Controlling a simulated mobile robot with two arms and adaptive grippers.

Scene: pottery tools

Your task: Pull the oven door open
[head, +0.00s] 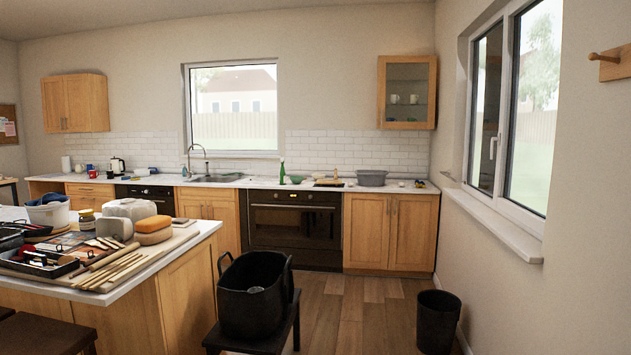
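A black oven (294,231) is built into the counter along the far wall, between wooden cabinets. Its dark front door is shut, with a horizontal handle (292,207) near the top of the door. A second dark appliance front (150,196) sits further left under the same counter and is partly hidden by the island. Neither of my grippers shows in the head view.
An island (182,277) with pottery tools and clay blocks stands at the left front. A black tub (254,297) on a dark stool (285,335) stands between me and the oven. A black bin (438,320) is at the right. Wooden floor (357,304) is clear between stool and bin.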

